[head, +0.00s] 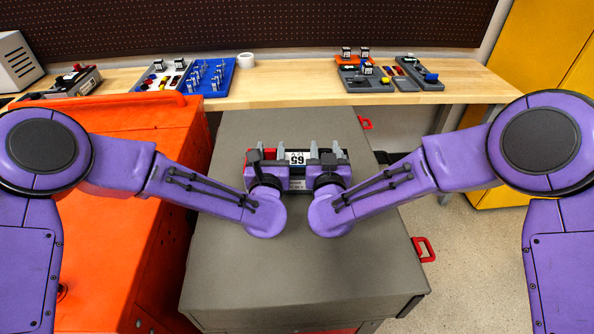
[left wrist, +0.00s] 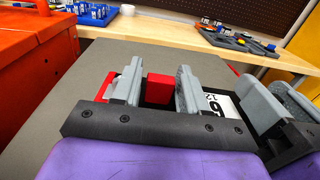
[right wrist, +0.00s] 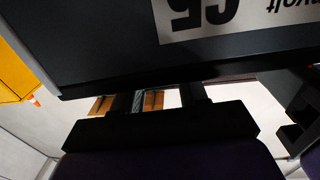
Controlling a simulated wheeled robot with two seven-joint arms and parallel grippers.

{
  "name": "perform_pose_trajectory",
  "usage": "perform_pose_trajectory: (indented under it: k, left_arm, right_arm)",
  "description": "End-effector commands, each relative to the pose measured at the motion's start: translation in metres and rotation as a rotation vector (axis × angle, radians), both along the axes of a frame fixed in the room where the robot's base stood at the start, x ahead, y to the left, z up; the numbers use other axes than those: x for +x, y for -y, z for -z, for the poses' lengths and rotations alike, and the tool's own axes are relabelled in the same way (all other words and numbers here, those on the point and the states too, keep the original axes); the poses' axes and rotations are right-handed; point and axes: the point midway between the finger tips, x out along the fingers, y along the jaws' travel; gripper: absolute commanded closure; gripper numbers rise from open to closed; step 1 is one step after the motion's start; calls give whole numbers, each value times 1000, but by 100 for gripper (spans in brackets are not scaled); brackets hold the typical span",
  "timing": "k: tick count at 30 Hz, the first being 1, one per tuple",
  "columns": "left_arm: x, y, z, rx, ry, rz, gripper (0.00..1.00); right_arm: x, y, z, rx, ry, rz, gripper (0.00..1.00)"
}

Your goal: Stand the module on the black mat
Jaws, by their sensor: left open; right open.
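The module is a dark block with a white label (head: 297,158) marked 65 and a red part (left wrist: 158,88) at its left end. It is on the grey cart top (head: 300,255). My left gripper (head: 269,153) is open at the module's left part, its fingers either side of the red part in the left wrist view. My right gripper (head: 325,153) is open at its right part. In the right wrist view the module's dark face (right wrist: 120,55) and inverted label fill the top, beyond the open fingers. My grippers hide much of the module. I cannot make out the black mat.
A wooden bench (head: 290,92) runs behind the cart, bearing a blue tray (head: 208,78), grey trays (head: 378,80) and a white roll (head: 246,60). An orange cabinet (head: 130,130) stands at left. Red handles (head: 423,249) stick out at the cart's right. The near cart top is clear.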

Motion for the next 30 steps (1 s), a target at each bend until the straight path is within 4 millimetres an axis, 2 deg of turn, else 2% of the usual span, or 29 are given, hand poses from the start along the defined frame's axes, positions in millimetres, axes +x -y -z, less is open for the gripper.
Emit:
perform_pose_trajectory:
  k: [8,9,12,30]
  left_arm:
    - [1,0,0,0,-1,0,57]
    - [1,0,0,0,-1,0,70]
    - [1,0,0,0,0,0,100]
    - [1,-1,0,0,0,-1,100]
  right_arm:
    - [1,0,0,0,0,0,57]
    - [1,0,0,0,0,0,70]
    - [1,0,0,0,0,0,100]
    - [1,0,0,0,0,0,100]
